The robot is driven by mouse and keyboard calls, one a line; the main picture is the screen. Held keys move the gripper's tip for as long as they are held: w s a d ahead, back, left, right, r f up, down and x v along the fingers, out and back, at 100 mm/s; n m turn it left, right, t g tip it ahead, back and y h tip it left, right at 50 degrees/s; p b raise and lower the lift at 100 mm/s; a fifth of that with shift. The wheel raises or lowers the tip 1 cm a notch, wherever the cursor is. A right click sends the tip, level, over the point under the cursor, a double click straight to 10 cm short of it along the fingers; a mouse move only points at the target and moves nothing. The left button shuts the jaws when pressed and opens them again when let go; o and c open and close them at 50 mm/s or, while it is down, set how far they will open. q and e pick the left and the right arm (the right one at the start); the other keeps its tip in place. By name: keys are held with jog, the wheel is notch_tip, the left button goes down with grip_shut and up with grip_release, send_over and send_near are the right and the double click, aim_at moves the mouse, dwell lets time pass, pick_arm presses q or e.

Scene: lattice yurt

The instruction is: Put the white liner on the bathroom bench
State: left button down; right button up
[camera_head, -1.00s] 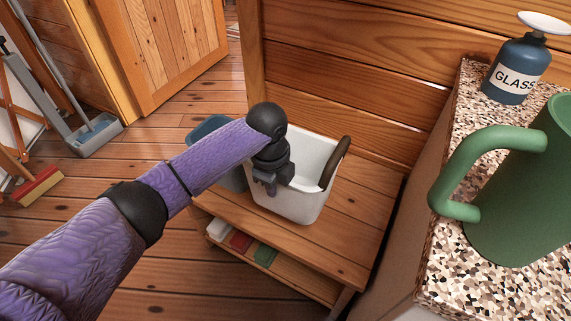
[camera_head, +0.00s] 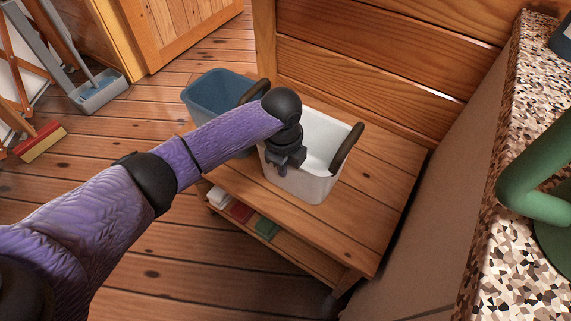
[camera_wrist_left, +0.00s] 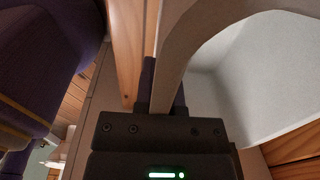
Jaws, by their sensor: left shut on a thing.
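The white liner (camera_head: 312,187) is an open, upright tub with a dark handle on its right side. It is over the wooden bench (camera_head: 372,218) and looks set on its top, right of a blue tub. I cannot tell if its base fully touches the wood. My left gripper (camera_head: 284,170) is shut on the liner's near left rim. In the left wrist view, the gripper's fingers (camera_wrist_left: 163,90) pinch the rim of the white liner (camera_wrist_left: 265,75). The arm hides part of the liner's left side. My right gripper is not in view.
The blue tub (camera_head: 212,95) stands at the bench's back left. A lower shelf holds folded cloths (camera_head: 240,211). A speckled counter (camera_head: 500,225) with a green jug (camera_head: 535,180) is at right. The bench top right of the liner is bare.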

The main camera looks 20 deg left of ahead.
pick_arm(q)
jog(key=shift+f, duration=0.15)
jog(key=c, duration=0.7)
grip_release()
jog(key=shift+c, duration=0.2)
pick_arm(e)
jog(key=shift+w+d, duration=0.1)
pick_arm(q)
jog(key=shift+r, duration=0.45)
jog(key=r+p, duration=0.2)
jog(key=r, duration=0.1)
jog(key=r+p, duration=0.2)
jog(key=r, duration=0.2)
jog(key=r+p, duration=0.3)
jog(key=r, duration=0.1)
jog(key=shift+s, duration=0.25)
jog(key=shift+r+p, duration=0.3)
jog(key=shift+r, duration=0.05)
jog(key=shift+f, duration=0.1)
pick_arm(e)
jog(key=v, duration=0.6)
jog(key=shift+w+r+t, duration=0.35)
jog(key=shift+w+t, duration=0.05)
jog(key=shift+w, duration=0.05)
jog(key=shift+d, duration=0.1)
